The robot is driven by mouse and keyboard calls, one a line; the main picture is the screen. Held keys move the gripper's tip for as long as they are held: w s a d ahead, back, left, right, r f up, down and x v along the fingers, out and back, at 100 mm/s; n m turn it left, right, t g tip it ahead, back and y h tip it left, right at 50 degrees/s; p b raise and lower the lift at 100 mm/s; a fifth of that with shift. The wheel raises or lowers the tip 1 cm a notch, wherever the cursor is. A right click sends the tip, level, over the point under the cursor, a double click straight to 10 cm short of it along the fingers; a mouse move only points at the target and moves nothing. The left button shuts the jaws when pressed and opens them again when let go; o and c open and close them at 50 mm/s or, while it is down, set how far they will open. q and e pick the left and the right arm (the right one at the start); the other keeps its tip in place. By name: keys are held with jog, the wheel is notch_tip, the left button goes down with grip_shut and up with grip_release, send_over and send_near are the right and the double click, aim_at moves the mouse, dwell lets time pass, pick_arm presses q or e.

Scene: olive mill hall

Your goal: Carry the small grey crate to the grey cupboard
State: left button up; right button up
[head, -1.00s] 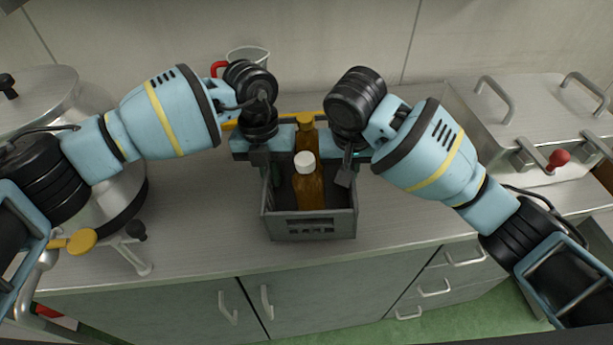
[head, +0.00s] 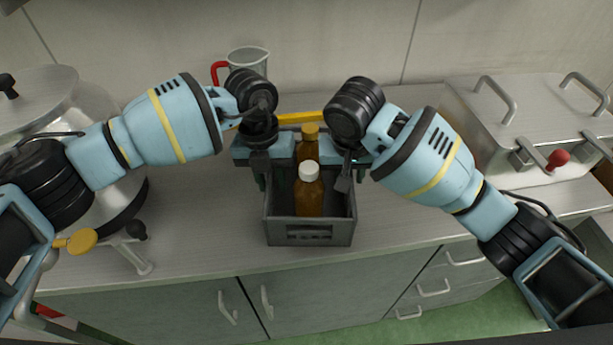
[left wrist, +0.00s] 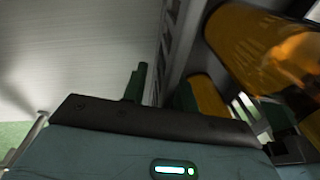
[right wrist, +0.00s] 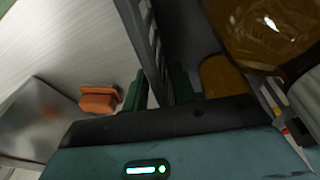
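The small grey crate (head: 310,235) stands on the metal counter, with two amber bottles in it. The front bottle (head: 308,195) has a white cap; the back one (head: 310,142) has a yellow cap. My left gripper (head: 271,184) is over the crate's left wall and my right gripper (head: 350,182) over its right wall. The left wrist view shows the crate wall (left wrist: 176,35) between parted green fingers; the right wrist view shows the other wall (right wrist: 150,45) likewise. Both grippers look open around the walls. I cannot identify which furniture is the grey cupboard.
A jug with a red handle (head: 248,62) and a yellow object (head: 300,117) are behind the crate. A large steel pot (head: 95,100) is at left, a steel box with handles (head: 540,110) at right. Grey-green doors (head: 320,295) and drawers are below the counter.

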pick_arm(q)
notch_tip(320, 180, up, 12)
jog(key=w+a, duration=0.1)
jog(key=shift+w, duration=0.2)
pick_arm(e)
jog(key=shift+a+r, duration=0.1)
pick_arm(q)
jog(key=shift+f, duration=0.1)
pick_arm(e)
jog(key=v, duration=1.2)
dwell(0.4)
